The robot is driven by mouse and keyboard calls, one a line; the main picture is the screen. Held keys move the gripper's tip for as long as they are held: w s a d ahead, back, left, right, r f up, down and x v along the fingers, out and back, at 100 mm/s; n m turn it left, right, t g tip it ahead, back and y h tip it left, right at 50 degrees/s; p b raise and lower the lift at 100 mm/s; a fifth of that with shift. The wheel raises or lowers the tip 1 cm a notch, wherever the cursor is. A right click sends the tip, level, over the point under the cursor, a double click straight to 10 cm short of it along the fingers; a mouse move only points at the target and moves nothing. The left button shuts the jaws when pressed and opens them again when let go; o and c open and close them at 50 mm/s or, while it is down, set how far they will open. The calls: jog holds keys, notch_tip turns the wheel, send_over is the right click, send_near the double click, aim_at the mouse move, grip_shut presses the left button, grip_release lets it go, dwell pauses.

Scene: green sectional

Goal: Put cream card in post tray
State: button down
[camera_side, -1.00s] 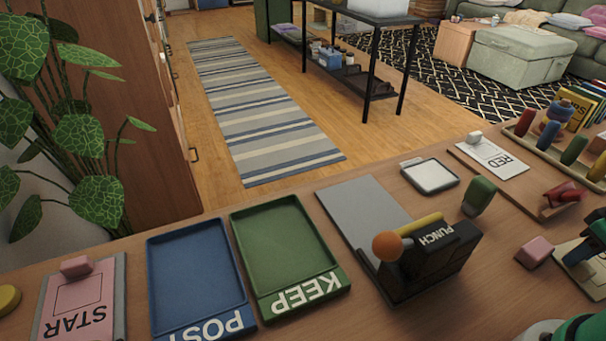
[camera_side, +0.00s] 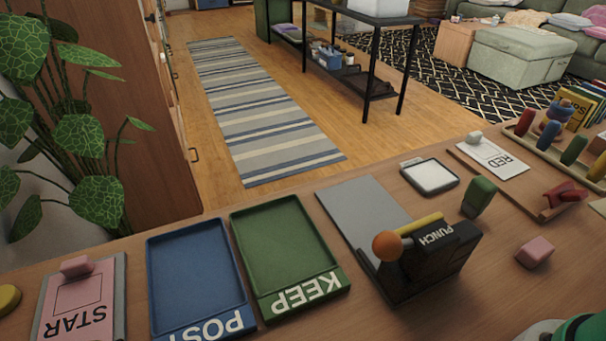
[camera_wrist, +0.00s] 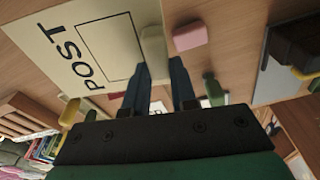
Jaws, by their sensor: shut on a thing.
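The cream card (camera_wrist: 50,58), marked POST with an empty outlined box, fills the upper left of the wrist view. My gripper (camera_wrist: 158,82) is shut on the card's pale upright handle (camera_wrist: 153,48), with a dark finger on either side. In the side view the gripper is out of frame; only a cream sliver (camera_side: 600,207), probably the card, shows at the right edge. The blue post tray (camera_side: 195,270), lettered POST, lies empty at the front left of the table.
The green KEEP tray (camera_side: 283,245) sits right of the post tray, empty. A black PUNCH press (camera_side: 430,262) with an orange knob stands further right. A pink stamp block (camera_side: 534,252) and green stamp (camera_side: 479,196) are nearby. The pink STAR card (camera_side: 80,310) lies left.

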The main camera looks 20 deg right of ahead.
notch_tip(320, 180, up, 8)
jog(key=shift+r, duration=0.1)
jog(key=w+a+n+y, duration=0.1)
jog(key=w+a+n, duration=0.35)
jog(key=w, duration=0.65)
jog(key=w+a+n, duration=0.4)
jog(key=w+a, duration=0.2)
jog(key=w, duration=0.5)
jog(key=w+a+n, duration=0.3)
jog(key=w+a, duration=0.2)
jog(key=a, duration=0.3)
jog(key=s+a+f+n+g, duration=0.1)
jog(key=a+f+n, duration=0.25)
jog(key=a, duration=1.05)
jog(key=s+a+f+n, duration=0.1)
jog(key=a+f+n, duration=0.25)
jog(key=a, duration=1.05)
jog(key=s+a+f+n, duration=0.2)
jog(key=s+a+f, duration=0.35)
jog(key=a, duration=0.35)
jog(key=shift+y, duration=0.3)
jog(key=f, duration=0.6)
jog(key=shift+s+f, duration=0.3)
